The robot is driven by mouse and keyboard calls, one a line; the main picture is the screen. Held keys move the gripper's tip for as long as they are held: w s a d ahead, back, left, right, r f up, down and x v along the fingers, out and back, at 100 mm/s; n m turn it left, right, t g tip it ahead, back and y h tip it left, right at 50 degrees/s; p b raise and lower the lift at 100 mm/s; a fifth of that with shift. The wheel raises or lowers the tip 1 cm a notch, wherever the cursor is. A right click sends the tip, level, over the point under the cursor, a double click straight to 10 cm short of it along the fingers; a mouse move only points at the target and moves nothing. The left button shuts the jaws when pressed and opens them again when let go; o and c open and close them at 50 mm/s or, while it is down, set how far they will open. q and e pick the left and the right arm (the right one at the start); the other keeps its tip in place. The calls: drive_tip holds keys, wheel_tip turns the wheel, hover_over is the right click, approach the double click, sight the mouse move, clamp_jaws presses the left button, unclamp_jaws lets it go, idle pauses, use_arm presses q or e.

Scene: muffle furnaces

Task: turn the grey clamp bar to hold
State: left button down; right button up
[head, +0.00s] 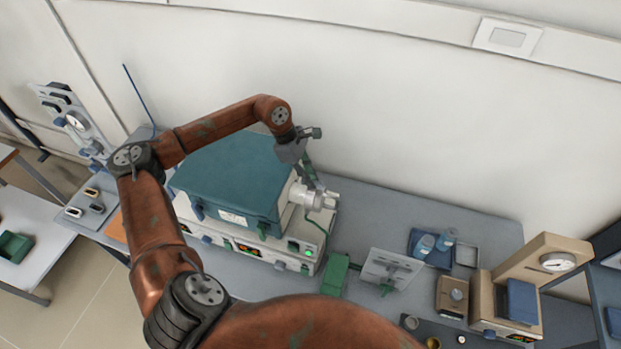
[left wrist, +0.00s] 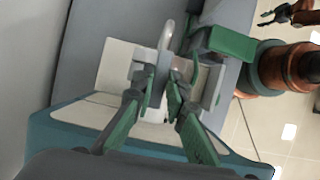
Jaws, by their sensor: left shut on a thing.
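The teal-topped muffle furnace (head: 232,180) stands on the bench against the wall. Pale grey metal fittings (head: 312,196) stick out from its right side. My left gripper (head: 316,180) reaches down over the furnace to these fittings. In the left wrist view, my left gripper's green fingers (left wrist: 163,88) are shut on the grey clamp bar (left wrist: 166,38), whose pale rounded end shows past the fingertips. The fingers hide the gripped part, and its turning angle is hard to tell. My right gripper (left wrist: 269,15) shows small at the top right, away from the furnace.
A green block (head: 335,274) and a grey panel (head: 391,269) stand right of the furnace. A beige gauge press (head: 545,262) is at the far right. The bench behind the furnace's right side is clear.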

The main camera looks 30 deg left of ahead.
use_arm(q)
drive_tip(key=c, duration=1.9)
unclamp_jaws()
drive_tip(key=shift+c, duration=0.2)
drive_tip(key=shift+a+r, duration=0.1)
drive_tip(key=v, duration=1.1)
drive_tip(key=shift+a+r, duration=0.25)
drive_tip(key=shift+r, duration=0.1)
drive_tip(key=shift+s, duration=0.15)
